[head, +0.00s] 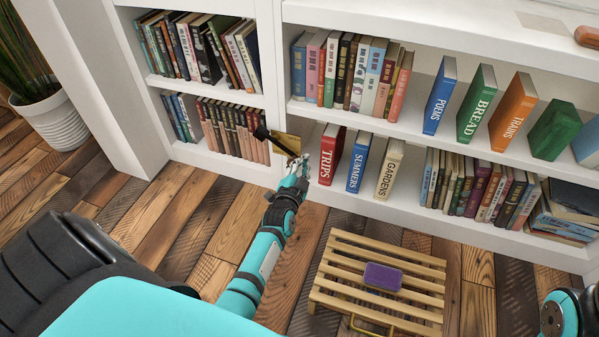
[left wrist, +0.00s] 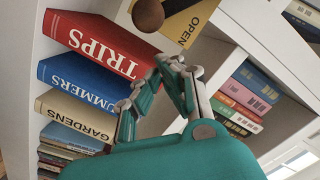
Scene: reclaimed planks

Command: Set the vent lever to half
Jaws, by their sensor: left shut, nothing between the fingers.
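The vent lever (head: 276,142) is a dark rod with a round knob, in front of a yellow plate (head: 290,141) on the upright between the shelf bays. In the head view the rod slants up and left. In the left wrist view the brown knob (left wrist: 147,14) and the yellow plate (left wrist: 192,20) with the word OPEN show at the top edge; the rest of the plate is cut off. My left gripper (head: 302,162) is shut and empty, just below the plate, its fingertips (left wrist: 170,64) apart from the knob in the wrist view. My right gripper is not in view.
TRIPS (head: 331,154), SUMMERS (head: 358,161) and GARDENS (head: 389,168) stand right of my left gripper. A slatted wooden rack (head: 350,262) with a purple block (head: 382,277) lies on the plank floor. A potted plant (head: 50,118) stands at left.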

